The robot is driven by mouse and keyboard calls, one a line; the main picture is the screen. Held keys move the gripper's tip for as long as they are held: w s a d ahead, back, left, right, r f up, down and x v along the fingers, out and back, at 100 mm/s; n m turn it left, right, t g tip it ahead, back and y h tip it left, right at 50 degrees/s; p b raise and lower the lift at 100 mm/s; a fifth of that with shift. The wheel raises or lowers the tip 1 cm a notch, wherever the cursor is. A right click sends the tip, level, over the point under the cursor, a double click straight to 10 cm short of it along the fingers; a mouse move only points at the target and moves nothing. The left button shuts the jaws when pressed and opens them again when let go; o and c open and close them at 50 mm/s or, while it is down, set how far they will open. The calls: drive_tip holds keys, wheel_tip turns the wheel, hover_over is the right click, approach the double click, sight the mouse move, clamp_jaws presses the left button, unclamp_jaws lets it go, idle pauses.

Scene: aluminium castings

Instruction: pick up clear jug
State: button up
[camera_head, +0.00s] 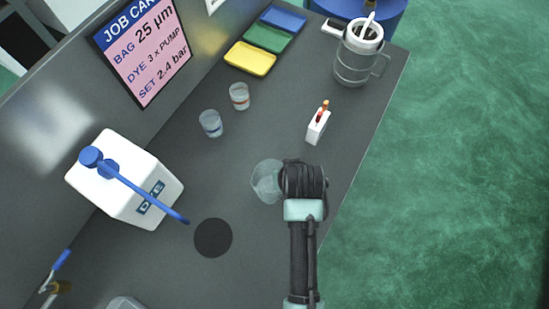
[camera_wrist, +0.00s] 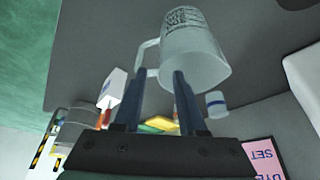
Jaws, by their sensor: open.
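The clear jug (camera_head: 266,181) stands on the dark grey bench, just left of my gripper in the head view. In the wrist view the clear jug (camera_wrist: 192,52) shows printed marks on its wall and a handle on its left side. My gripper (camera_wrist: 158,82) is open, its two dark fingers pointing at the jug. The handle lies near the left finger and the jug's body is in front of the right finger. I cannot tell whether either finger touches it. In the head view my gripper (camera_head: 300,180) partly hides the jug's right side, including the handle.
A white dye jug (camera_head: 125,185) with a blue pump stands left, by a black disc (camera_head: 213,238). Two small cups (camera_head: 211,124) (camera_head: 240,96), a white holder (camera_head: 317,127), coloured trays (camera_head: 250,59) and a metal pot (camera_head: 358,55) stand farther back. The bench edge is at right.

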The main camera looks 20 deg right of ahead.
drive_tip(key=x, duration=0.2)
drive_tip(key=p+x, duration=0.1)
drive_tip(key=shift+s+a+f, duration=0.1)
drive_tip(key=shift+s+f, duration=0.1)
drive_tip(key=shift+f, duration=0.25)
drive_tip(key=shift+w+f, duration=0.25)
drive_tip(key=shift+f, duration=0.4)
clamp_jaws()
